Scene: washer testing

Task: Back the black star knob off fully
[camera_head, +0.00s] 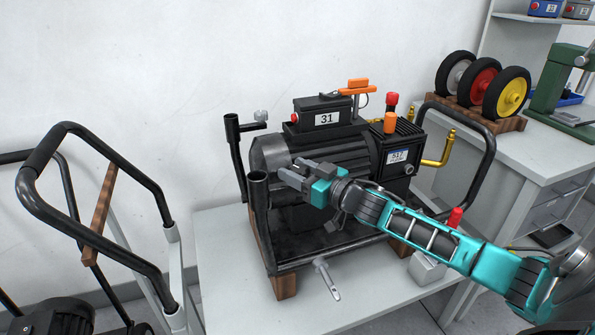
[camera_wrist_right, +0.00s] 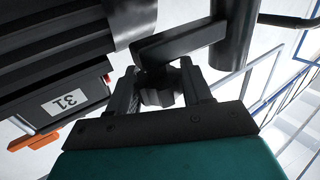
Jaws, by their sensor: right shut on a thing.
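The black star knob (camera_wrist_right: 158,93) shows in the right wrist view, under a flat dark bracket (camera_wrist_right: 180,44) that joins a thick black tube (camera_wrist_right: 236,40). My right gripper (camera_head: 291,170) reaches in from the right in the head view, beside the black motor unit labelled 31 (camera_head: 315,150). Its two fingers (camera_wrist_right: 160,92) are on either side of the knob and shut on it. In the head view I cannot make out the knob at the fingers. My left gripper is in neither view.
A black upright post (camera_head: 259,205) stands close by the gripper. A black-handled cart (camera_head: 125,195) is left.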

